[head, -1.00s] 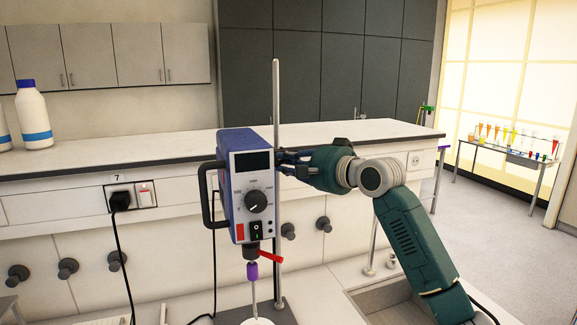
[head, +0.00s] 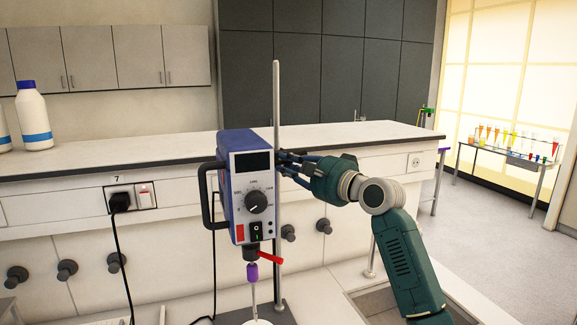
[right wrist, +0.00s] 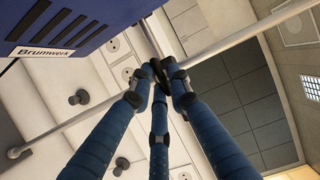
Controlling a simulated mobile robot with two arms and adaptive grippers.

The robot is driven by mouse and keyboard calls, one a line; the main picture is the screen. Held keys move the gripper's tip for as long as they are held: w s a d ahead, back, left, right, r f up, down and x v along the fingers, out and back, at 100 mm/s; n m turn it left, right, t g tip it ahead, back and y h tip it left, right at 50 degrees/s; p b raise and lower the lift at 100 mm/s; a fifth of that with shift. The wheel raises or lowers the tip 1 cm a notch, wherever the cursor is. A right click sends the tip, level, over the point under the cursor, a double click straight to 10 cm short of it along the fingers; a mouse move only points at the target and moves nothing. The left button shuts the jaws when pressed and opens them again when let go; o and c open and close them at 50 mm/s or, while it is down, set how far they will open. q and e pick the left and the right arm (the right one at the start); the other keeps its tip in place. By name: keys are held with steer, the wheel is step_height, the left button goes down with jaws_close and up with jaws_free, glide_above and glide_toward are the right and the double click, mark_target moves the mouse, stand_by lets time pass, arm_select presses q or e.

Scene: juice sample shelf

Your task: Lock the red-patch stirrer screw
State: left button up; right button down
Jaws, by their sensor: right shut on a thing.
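The blue stirrer (head: 247,185) with a red patch (head: 240,232) on its front is mounted at the upright metal rod (head: 277,95). Its blue housing also shows at upper left in the right wrist view (right wrist: 75,40). My right gripper (head: 285,160) reaches in from the right beside the stirrer, close to the rod. In the right wrist view its fingers (right wrist: 168,75) are closed together on a small dark part by the rod, which I take to be the stirrer screw; the fingertips mostly hide it. My left gripper is not in view.
A red lever (head: 271,258) and a purple chuck (head: 252,272) with a thin shaft hang below the stirrer. A raised white bench top (head: 180,150) runs behind it. A black cable (head: 122,255) hangs at the left. A sink (head: 375,302) is at lower right.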

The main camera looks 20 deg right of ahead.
steer(key=shift+r, duration=0.55)
steer(key=c, duration=1.7)
jaws_free()
steer(key=shift+c, duration=0.2)
steer(key=shift+w+f, duration=0.15)
steer(key=shift+f, duration=0.05)
steer(key=shift+a, duration=0.1)
steer(key=shift+s+d+f, duration=0.1)
steer(key=shift+s+d, duration=0.15)
steer(key=shift+s, duration=0.3)
steer(key=v, duration=1.1)
steer(key=shift+w+f, duration=0.1)
steer(key=shift+f, duration=0.05)
